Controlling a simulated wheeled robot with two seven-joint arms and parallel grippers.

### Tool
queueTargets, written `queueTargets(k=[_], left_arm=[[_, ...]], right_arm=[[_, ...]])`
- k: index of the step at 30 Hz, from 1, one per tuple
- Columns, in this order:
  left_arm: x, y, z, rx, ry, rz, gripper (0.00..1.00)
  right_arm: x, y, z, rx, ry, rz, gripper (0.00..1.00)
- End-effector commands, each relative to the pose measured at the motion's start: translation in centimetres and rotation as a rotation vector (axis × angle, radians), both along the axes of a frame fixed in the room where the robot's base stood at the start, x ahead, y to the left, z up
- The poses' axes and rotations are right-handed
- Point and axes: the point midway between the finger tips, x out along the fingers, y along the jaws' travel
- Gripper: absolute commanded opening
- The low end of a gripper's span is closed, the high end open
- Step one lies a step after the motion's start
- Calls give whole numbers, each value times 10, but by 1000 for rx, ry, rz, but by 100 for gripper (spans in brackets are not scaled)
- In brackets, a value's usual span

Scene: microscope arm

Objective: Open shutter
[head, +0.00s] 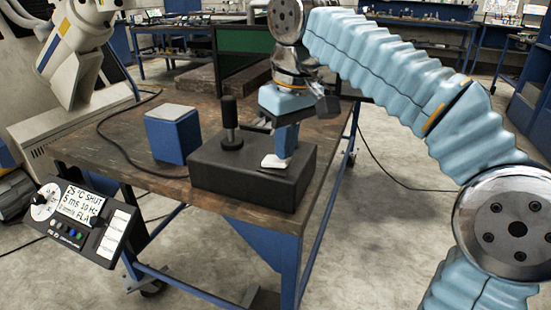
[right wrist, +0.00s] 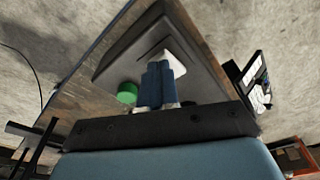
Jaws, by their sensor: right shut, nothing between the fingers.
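A dark box (head: 255,172) sits at the table's front corner, with an upright black knob (head: 231,122) on its top. A flat pale piece (head: 276,162) is on the box top beside my right fingertips; it also shows in the right wrist view (right wrist: 176,58). A dark slot line (right wrist: 149,54) runs next to it. My right gripper (head: 285,150) points down with its blue fingers together and nothing between them. It is at the pale piece; whether it touches is unclear. A handheld panel (head: 82,220) at the left displays "SHUT". My left gripper is not in view.
A blue block with a pale top (head: 172,134) stands left of the box. A black cable crosses the wooden tabletop (head: 112,140). A white and yellow machine (head: 80,45) stands at the upper left. A green cylinder (right wrist: 127,93) shows beside my fingers in the wrist view.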

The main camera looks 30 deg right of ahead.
Motion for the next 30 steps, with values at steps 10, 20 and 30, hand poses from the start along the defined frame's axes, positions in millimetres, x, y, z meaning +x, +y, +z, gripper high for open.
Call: queueTargets(k=[10,20,30], left_arm=[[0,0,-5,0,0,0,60],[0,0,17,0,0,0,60],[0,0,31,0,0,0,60]], right_arm=[[0,0,-6,0,0,0,0],[0,0,14,0,0,0,0],[0,0,41,1,-1,1,0]])
